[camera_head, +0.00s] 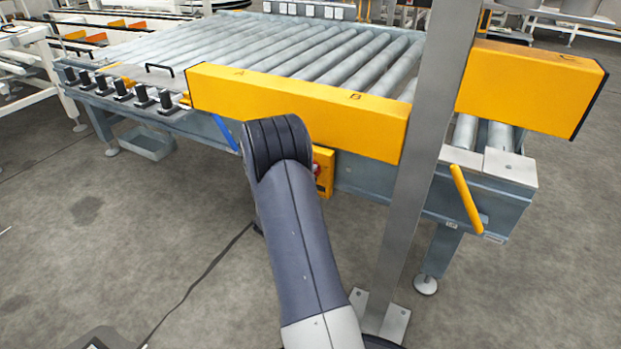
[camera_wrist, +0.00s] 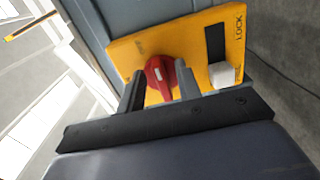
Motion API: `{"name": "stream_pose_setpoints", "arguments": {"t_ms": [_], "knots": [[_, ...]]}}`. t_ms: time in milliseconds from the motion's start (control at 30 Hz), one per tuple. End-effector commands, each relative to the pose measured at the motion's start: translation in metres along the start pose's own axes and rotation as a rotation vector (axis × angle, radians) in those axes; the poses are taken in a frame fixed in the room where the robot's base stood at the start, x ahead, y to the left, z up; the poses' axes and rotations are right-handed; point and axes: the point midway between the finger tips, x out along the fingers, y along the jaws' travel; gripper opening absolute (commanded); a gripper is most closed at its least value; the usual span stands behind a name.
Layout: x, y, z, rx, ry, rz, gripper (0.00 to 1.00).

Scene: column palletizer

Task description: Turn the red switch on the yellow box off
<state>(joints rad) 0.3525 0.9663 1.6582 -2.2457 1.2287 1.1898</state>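The yellow box (camera_wrist: 200,45) fills the upper middle of the wrist view, with the word LOCK, a dark slot and a whitish block on its face. The red switch (camera_wrist: 158,72) on it is a round knob with a pale mark on its handle. My gripper (camera_wrist: 160,72) is open, with one finger on each side of the red switch; whether either finger touches it I cannot tell. In the head view, the yellow box (camera_head: 325,183) and the red switch (camera_head: 316,168) show partly behind my arm, which hides the gripper.
A roller conveyor (camera_head: 290,45) stands above and behind the box. A yellow guard beam (camera_head: 300,107) runs over the box. A yellow lever (camera_head: 466,200) sticks out at right. The floor at left is mostly open, with a dark cable (camera_head: 205,275) on it.

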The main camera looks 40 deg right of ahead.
Motion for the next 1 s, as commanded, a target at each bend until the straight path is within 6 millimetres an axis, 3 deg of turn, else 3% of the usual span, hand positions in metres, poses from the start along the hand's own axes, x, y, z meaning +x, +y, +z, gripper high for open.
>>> {"name": "stream_pose_setpoints", "arguments": {"t_ms": [167,600,800,1000], "knots": [[-0.009,0.001,-0.001,0.000,0.003,0.000,0.33],[-0.090,0.002,-0.001,-0.002,0.004,-0.001,0.33],[-0.106,0.001,0.000,0.000,0.001,0.000,0.33],[-0.108,0.000,0.000,0.001,-0.001,0.001,0.33]]}}
